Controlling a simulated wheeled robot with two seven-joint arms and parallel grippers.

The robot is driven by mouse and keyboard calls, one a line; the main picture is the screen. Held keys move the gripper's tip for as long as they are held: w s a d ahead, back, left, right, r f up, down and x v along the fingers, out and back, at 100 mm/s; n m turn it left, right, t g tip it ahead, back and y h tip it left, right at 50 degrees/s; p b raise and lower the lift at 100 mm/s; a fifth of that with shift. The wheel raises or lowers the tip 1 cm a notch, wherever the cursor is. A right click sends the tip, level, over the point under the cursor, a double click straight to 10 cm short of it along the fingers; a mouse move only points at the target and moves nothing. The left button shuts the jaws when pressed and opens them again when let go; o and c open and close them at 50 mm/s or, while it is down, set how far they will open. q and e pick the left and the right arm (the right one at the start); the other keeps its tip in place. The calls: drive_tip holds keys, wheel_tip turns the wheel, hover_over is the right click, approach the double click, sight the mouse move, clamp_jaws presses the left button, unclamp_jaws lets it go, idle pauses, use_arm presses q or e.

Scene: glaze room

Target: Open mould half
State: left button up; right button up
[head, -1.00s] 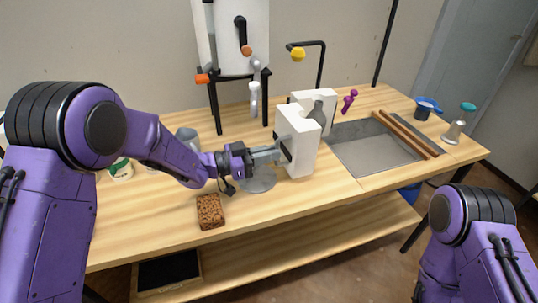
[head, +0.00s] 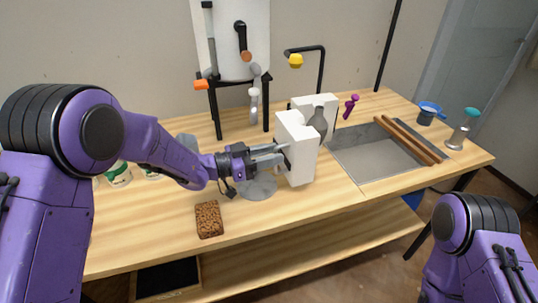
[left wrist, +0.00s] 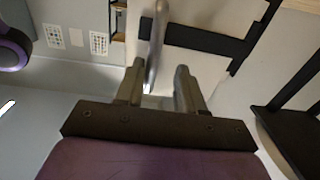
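The near mould half, a white block (head: 296,150), stands on the table. The far white mould half (head: 300,101) is behind it, apart from it. A grey vase-shaped piece (head: 318,121) shows in the gap between them. My left gripper (head: 284,153) is at the near half's left face, by a dark handle there. Its two fingers are spread; they also show apart in the left wrist view (left wrist: 158,88), with no clear grip on anything. Whether they touch the handle is hard to tell. My right gripper is out of view.
A grey round disc (head: 257,188) lies under my left gripper. A brown granular block (head: 209,219) is near the front edge. A sunken grey tray (head: 372,158) with wooden rolling rods is to the right. A black-legged stand (head: 266,100) stands behind.

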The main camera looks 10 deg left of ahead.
use_arm(q)
drive_tip(key=s+d+r+p, duration=0.2)
drive_tip(key=s+r, duration=1)
drive_tip(key=s, duration=0.2)
drive_tip(key=shift+r, duration=0.1)
drive_tip(key=shift+s+a, duration=0.1)
